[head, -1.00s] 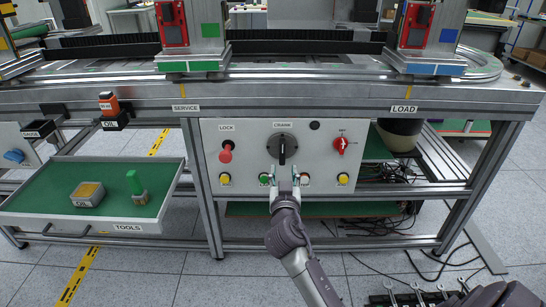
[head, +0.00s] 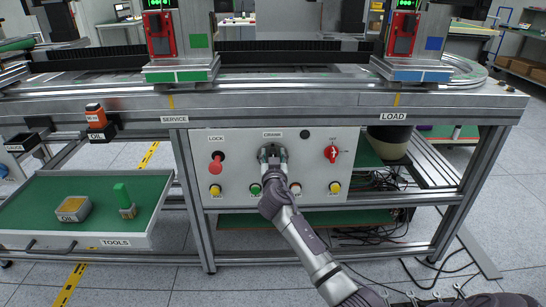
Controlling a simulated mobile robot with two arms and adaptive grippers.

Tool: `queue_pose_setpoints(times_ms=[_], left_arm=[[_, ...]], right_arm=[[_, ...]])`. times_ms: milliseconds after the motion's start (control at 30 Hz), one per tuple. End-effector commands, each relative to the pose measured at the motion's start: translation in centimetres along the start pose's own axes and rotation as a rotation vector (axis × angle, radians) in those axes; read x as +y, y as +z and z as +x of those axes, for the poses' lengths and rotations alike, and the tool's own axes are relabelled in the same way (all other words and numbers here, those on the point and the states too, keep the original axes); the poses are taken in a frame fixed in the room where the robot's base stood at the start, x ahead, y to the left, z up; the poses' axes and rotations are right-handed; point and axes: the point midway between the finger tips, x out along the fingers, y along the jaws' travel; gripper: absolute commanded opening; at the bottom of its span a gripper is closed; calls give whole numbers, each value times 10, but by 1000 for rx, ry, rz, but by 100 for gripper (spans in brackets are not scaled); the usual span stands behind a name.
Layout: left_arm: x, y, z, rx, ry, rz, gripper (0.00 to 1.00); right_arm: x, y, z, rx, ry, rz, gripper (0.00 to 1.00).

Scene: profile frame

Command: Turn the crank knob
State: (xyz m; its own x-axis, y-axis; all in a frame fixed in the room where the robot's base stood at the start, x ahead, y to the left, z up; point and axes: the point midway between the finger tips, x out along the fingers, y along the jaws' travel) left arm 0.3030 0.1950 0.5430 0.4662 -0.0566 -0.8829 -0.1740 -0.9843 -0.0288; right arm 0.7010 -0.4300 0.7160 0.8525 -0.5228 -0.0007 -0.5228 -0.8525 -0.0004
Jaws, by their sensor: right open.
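The crank knob (head: 268,148) is a dark round knob under the CRANK label on the white control panel (head: 310,172). My right gripper (head: 273,157) is open in front of it, with its fingertips at the knob, one to each side. The gripper covers most of the knob, so its angle is hard to read. I cannot tell whether the fingers touch it. My left gripper is not in view.
A red LOCK handle (head: 216,163) is left of the knob and a red rotary switch (head: 333,153) right. Several buttons, including a green one (head: 255,189), line the panel below. An open TOOLS drawer (head: 150,225) juts out at left.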

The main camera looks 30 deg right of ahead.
Motion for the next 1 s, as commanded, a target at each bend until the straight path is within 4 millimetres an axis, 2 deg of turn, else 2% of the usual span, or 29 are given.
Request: queue_pose_setpoints(times_ms=[167,467,767,1000], left_arm=[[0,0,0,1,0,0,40],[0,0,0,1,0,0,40],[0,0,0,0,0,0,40],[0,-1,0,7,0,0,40]], right_arm=[[0,0,0,0,0,0,46],[0,0,0,0,0,0,0],[-1,0,0,0,0,-16,0],[-3,0,0,0,0,-114,0]])
